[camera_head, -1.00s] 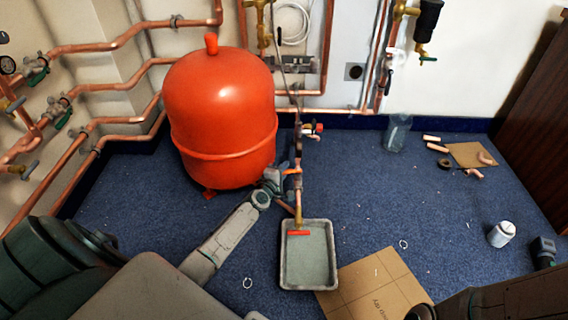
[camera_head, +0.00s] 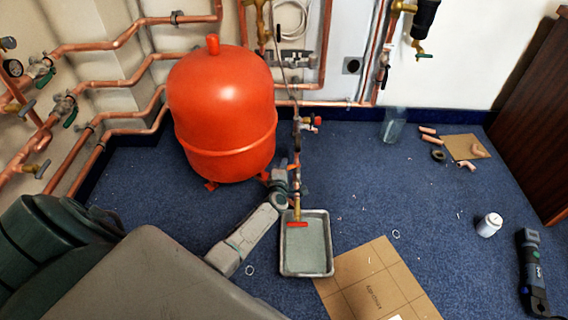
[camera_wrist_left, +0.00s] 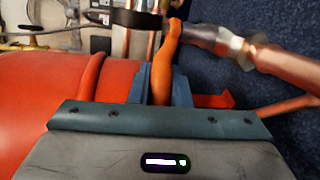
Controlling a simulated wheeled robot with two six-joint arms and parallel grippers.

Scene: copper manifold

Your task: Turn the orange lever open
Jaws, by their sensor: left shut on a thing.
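The orange lever (camera_wrist_left: 163,68) stands near upright in the left wrist view, its top end at a grey fitting on the copper pipe (camera_wrist_left: 285,65). My left gripper (camera_wrist_left: 160,88) is shut on it, with the blue-grey jaws on either side of the lever. In the head view the lever (camera_head: 293,167) is a small orange spot on the vertical pipe right of the red tank, and my left gripper (camera_head: 284,176) reaches it from below left. The jaws partly hide the lever there. My right gripper is out of view.
The red tank (camera_head: 220,110) stands close left of the gripper. A grey tray (camera_head: 305,262) lies under the pipe's end, below a red-handled valve (camera_head: 298,224). Cardboard (camera_head: 375,285), a white pot (camera_head: 489,225) and a power tool (camera_head: 531,270) lie on the blue carpet at right.

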